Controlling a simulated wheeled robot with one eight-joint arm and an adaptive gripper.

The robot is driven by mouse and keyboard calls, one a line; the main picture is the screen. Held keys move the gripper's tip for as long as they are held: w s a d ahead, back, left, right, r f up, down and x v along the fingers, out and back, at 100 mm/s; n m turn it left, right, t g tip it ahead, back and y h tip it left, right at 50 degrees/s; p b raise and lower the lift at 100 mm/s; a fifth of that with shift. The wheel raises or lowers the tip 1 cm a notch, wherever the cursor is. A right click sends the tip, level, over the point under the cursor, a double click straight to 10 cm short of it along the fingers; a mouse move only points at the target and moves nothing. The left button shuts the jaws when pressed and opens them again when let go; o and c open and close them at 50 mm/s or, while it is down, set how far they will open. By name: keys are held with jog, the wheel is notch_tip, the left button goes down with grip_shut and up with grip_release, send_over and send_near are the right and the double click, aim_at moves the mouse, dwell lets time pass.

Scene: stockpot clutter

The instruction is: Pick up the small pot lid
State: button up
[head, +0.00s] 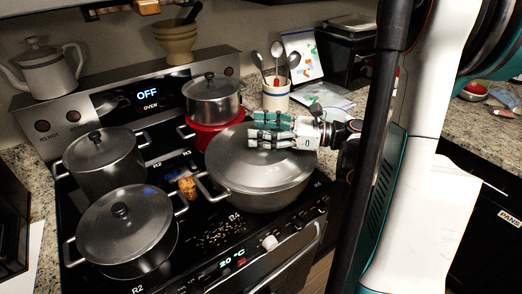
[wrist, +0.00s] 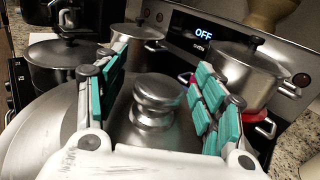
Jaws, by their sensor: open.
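The smallest pot (head: 212,110), steel with a dark-knobbed lid (head: 210,84), sits on a red pot (head: 212,136) at the back right of the stove. It also shows at the right in the wrist view (wrist: 243,78). I cannot tell for sure which lid the task calls small. My gripper (head: 254,132) is over the large lidded pan (head: 258,190) at the front right. In the wrist view my gripper (wrist: 160,65) is open, its teal-padded fingers on either side of a metal knob (wrist: 155,100). Contact with the knob cannot be told. The fingers hide part of the large lid.
Two lidded pots stand at the left, one behind (head: 104,170) and one in front (head: 126,235). A cork-like piece (head: 187,187) and scattered grains (head: 222,238) lie on the stovetop. A utensil holder (head: 276,97) stands behind my gripper.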

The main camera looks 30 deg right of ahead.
grip_shut()
jog(key=shift+r, duration=0.1)
